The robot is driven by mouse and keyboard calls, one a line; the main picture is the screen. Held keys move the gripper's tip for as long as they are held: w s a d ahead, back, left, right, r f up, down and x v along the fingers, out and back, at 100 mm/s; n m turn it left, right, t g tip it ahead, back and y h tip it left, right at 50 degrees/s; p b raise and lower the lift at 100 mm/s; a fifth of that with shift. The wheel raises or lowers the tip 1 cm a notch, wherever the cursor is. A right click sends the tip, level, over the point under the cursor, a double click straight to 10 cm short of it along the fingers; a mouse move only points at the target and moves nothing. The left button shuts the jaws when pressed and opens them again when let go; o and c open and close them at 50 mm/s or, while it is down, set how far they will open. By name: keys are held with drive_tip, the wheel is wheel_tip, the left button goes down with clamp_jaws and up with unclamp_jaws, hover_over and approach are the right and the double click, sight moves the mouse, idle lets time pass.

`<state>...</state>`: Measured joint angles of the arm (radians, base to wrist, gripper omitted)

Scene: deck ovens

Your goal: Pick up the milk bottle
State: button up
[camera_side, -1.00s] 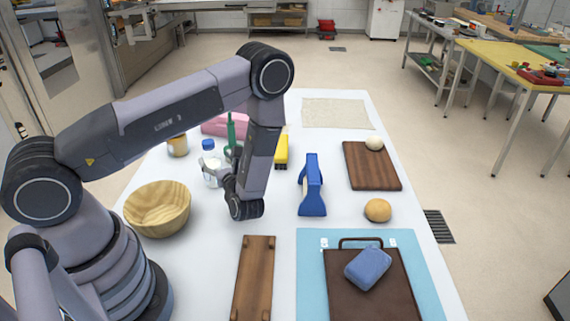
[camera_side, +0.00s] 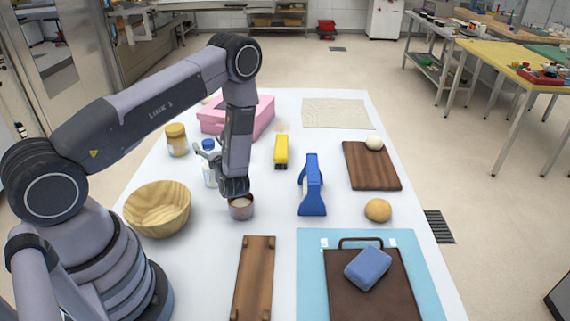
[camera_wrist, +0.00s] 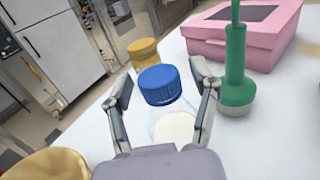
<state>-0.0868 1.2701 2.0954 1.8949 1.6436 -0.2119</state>
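The milk bottle (camera_side: 209,177) is clear with white milk inside and a blue cap. It stands upright on the white table, left of my wrist in the side view. In the wrist view the bottle (camera_wrist: 173,124) is straight ahead, its cap rising between my fingers. My gripper (camera_wrist: 162,84) is open, one finger on each side of the bottle, with a visible gap at the left finger. The right finger is close to the bottle; I cannot tell whether it touches. In the side view my gripper (camera_side: 208,156) is partly hidden by my wrist.
A yellow-lidded jar (camera_side: 176,141) stands behind the bottle and a wooden bowl (camera_side: 157,207) in front. A cup (camera_side: 241,209) is below my wrist. A green-handled tool (camera_wrist: 236,65) and a pink box (camera_wrist: 245,40) are to the right in the wrist view.

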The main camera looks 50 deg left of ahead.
clamp_jaws()
